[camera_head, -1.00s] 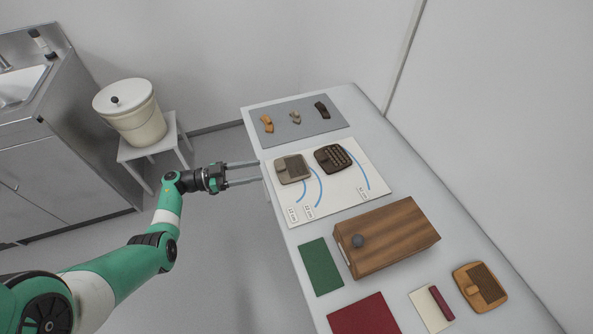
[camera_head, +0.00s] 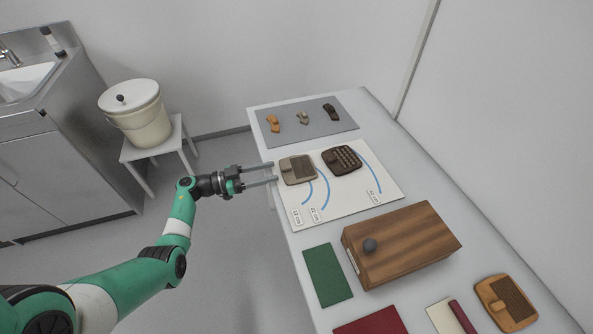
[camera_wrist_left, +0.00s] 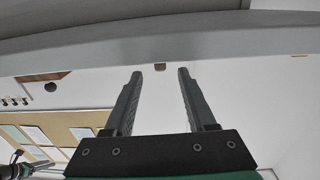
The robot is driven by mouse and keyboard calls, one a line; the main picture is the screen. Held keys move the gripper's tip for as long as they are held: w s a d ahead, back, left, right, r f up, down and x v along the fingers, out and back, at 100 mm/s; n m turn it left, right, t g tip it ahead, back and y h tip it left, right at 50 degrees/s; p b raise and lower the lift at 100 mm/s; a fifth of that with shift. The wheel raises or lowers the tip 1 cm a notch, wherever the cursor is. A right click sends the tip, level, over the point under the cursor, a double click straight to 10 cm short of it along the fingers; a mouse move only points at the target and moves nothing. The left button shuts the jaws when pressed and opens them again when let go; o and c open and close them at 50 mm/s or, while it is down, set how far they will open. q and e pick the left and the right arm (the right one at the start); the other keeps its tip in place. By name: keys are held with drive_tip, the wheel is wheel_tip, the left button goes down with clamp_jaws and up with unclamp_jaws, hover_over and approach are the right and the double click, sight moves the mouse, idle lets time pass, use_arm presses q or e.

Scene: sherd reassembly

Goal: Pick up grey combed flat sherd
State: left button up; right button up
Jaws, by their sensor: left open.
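The grey combed flat sherd (camera_head: 298,170), grey-brown with a lined patch and a raised lug, lies on the left part of the white board (camera_head: 360,200). My left gripper (camera_head: 275,172) is open and empty at the table's left edge, fingers pointing toward the sherd and just short of it. In the left wrist view, which appears upside down, the open left gripper (camera_wrist_left: 160,74) has a small brown shape (camera_wrist_left: 160,67) between its fingertips; I cannot tell for certain that it is the sherd. My right gripper is not in view.
A dark sherd (camera_head: 342,159) lies close right of the grey one. Behind is a grey mat (camera_head: 283,136) with small orange, grey and dark pieces. In front stand a wooden box (camera_head: 415,240) with a knob, a green mat (camera_head: 327,275) and an orange sherd (camera_head: 507,302).

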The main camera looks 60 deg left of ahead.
sight(281, 168)
use_arm(q)
drive_tip(key=b+x, duration=0.2)
drive_tip(key=x, duration=0.2)
drive_tip(key=shift+w, duration=0.15)
drive_tip(key=shift+w+r, duration=0.15)
drive_tip(key=shift+c, duration=0.2)
clamp_jaws()
